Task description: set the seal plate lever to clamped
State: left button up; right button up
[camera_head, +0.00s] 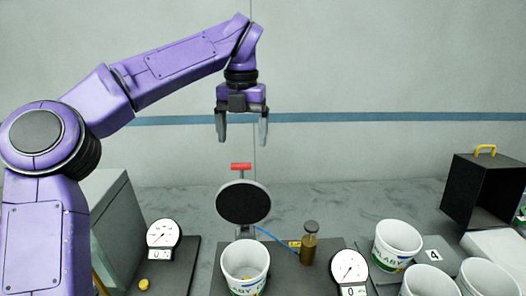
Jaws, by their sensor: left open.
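The seal plate (243,202) looks like a round black disc with a grey rim. It stands tilted behind a white tub (246,263) in the middle of the bench. A red T-shaped lever handle (241,167) sticks up behind the top of the disc. I cannot read any lever position marks. My left gripper (242,138) points down with its fingers apart. It is empty and above the red handle in the picture, with a gap between them. My right gripper is not in view.
Dial gauges stand at the left (163,238) and right (349,268). A brass cylinder (309,246) with a blue hose is right of the disc. Several white tubs (397,240) and a black box (482,190) with a yellow handle are at the right. The bench behind is clear.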

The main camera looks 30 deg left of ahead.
aim_at(241, 164)
pick_arm(q)
jog(key=shift+s+d+f+h, duration=0.1)
jog(key=shift+s+f+h, duration=0.05)
jog(key=shift+f, duration=0.45)
jog(key=shift+s+f+h, duration=0.15)
jog(key=shift+f, duration=0.45)
jog(key=f, duration=0.1)
jog(key=s+f, duration=0.1)
jog(key=f, duration=0.1)
jog(key=s+f, duration=0.1)
jog(key=shift+s+f, duration=0.2)
jog(key=shift+s, duration=0.05)
jog(key=w+f, duration=0.2)
jog(key=shift+f+p, duration=0.3)
jog(key=shift+s, duration=0.35)
jog(key=c, duration=0.4)
jog(key=shift+w, duration=0.1)
jog(key=c, duration=0.9)
jog(key=shift+c, duration=0.3)
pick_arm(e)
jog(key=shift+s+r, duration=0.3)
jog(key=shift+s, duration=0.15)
